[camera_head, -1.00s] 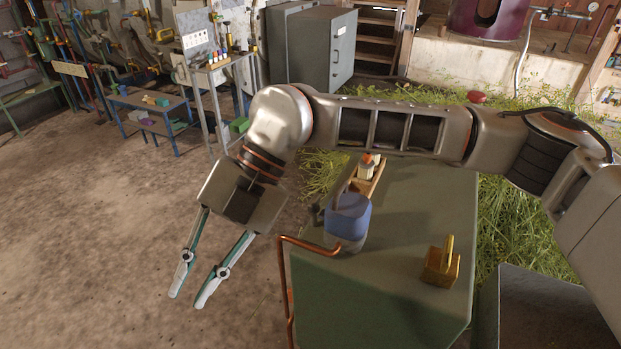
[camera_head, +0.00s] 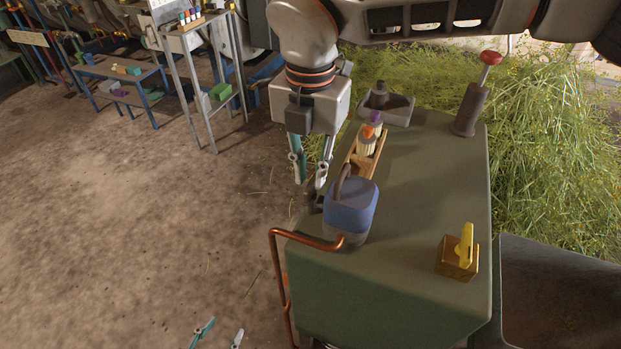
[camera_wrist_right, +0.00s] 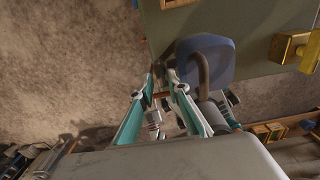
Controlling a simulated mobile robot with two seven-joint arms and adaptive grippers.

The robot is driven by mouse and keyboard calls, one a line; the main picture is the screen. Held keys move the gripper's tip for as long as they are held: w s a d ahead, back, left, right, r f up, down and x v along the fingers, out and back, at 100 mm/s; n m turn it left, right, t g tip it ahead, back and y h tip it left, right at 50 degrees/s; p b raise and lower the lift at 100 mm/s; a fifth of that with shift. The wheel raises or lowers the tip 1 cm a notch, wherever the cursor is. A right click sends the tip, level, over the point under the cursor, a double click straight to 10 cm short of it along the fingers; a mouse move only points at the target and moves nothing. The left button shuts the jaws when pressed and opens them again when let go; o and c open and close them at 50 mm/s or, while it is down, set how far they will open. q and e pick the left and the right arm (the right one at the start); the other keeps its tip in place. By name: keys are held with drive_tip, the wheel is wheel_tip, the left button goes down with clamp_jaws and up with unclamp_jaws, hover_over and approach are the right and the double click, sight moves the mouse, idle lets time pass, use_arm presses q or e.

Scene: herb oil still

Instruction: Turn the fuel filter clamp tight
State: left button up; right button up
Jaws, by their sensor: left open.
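A blue, rounded housing with a grey lower part and a curved grey hose, seemingly the fuel filter (camera_head: 350,207), sits at the left edge of the green bench. It also shows in the right wrist view (camera_wrist_right: 215,58). A small dark fitting (camera_head: 315,204), possibly the clamp, sticks out on its left side, partly hidden. My right gripper (camera_head: 310,184) points down just above and behind that fitting, fingers apart. In the right wrist view its fingertips (camera_wrist_right: 160,76) are beside the housing; contact cannot be told. My left gripper (camera_head: 220,334) is open at the bottom edge, away from the bench.
A copper pipe (camera_head: 308,238) bends around the near left bench corner. A wooden rack (camera_head: 366,158) with small bottles, a grey tray (camera_head: 386,108), a red-knobbed post (camera_head: 470,107) and a yellow-handled brass block (camera_head: 458,254) stand on the bench (camera_head: 425,185). Its middle is clear.

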sight(310, 191)
wheel_tip(310, 191, down, 2)
drive_tip(key=shift+f, duration=0.2)
clamp_jaws()
use_arm(q)
drive_tip(key=shift+w+a+r, duration=0.1)
drive_tip(key=shift+w+r, duration=0.3)
drive_tip(key=shift+w, duration=0.35)
